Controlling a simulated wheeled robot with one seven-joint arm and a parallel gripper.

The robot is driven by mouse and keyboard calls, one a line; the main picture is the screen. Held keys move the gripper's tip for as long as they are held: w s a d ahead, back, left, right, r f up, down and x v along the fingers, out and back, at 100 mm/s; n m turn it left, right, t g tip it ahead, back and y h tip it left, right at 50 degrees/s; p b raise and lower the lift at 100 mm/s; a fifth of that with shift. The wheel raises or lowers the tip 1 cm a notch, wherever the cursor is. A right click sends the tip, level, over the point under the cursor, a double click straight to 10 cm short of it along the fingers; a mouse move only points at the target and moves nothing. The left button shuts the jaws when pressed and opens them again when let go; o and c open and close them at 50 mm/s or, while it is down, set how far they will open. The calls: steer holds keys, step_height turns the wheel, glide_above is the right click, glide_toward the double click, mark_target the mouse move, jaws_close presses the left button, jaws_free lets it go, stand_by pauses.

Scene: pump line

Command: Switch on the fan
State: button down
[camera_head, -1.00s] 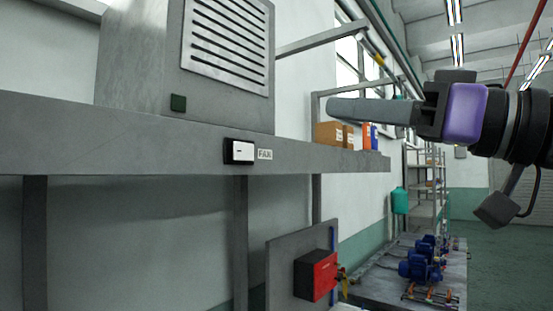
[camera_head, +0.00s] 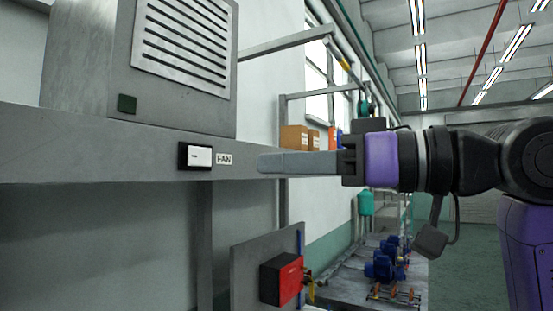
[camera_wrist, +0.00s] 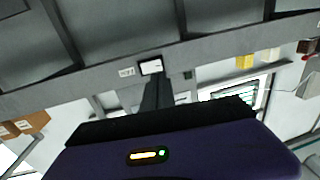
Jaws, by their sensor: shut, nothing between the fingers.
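The fan switch (camera_head: 200,157), a white rocker in a black frame, sits on the front edge of the grey shelf, with a FAN label (camera_head: 224,159) to its right. The fan housing (camera_head: 185,50), a grey box with a slatted grille, stands above it on the shelf; a small dark green square (camera_head: 127,104) shows on its lower front. My gripper (camera_head: 262,163) is shut and empty, its fingers pointing left at the switch, a little to the right of the label. In the wrist view the switch (camera_wrist: 151,67) lies just beyond the fingertips (camera_wrist: 154,80); contact is not visible.
The shelf edge (camera_head: 80,150) runs across the left. Below it is a red box (camera_head: 281,279) on a grey panel. Cardboard boxes (camera_head: 294,138) stand behind my gripper. Open room lies below the shelf.

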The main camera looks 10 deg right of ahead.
mark_target(190, 165)
steer(key=p+x, duration=0.3)
steer(key=x, duration=0.8)
steer(key=shift+a, duration=0.1)
steer(key=shift+w, duration=0.1)
steer(key=shift+a, duration=0.35)
steer(key=shift+d, duration=0.1)
